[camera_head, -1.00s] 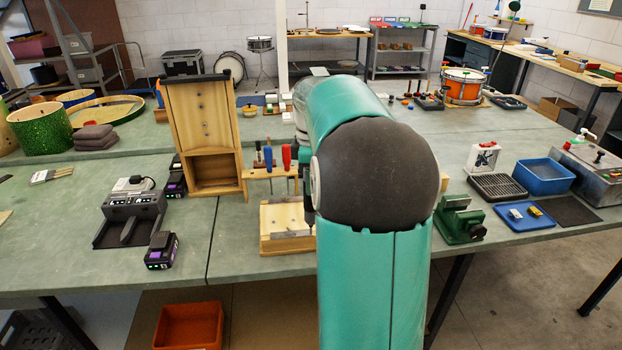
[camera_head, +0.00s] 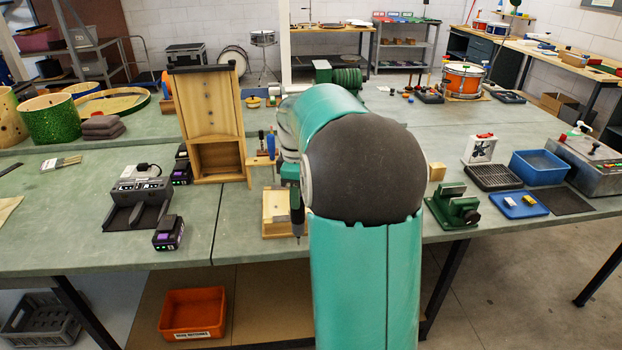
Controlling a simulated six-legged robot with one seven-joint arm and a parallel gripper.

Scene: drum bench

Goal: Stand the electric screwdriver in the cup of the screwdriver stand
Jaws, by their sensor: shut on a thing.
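My gripper (camera_head: 291,172) shows only in part at the left edge of my teal arm. It is shut on the electric screwdriver (camera_head: 297,208), a dark green and black tool. The screwdriver hangs upright with its thin bit pointing down, in front of the right side of a pale wooden block (camera_head: 274,212). I cannot tell whether its tip touches anything.
A tall wooden case (camera_head: 208,115) and a tool rack (camera_head: 262,161) stand behind the block. A black charger (camera_head: 140,200) and a battery pack (camera_head: 168,233) are at left. A green vise (camera_head: 455,207) stands right of my arm. The bench's front edge is close.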

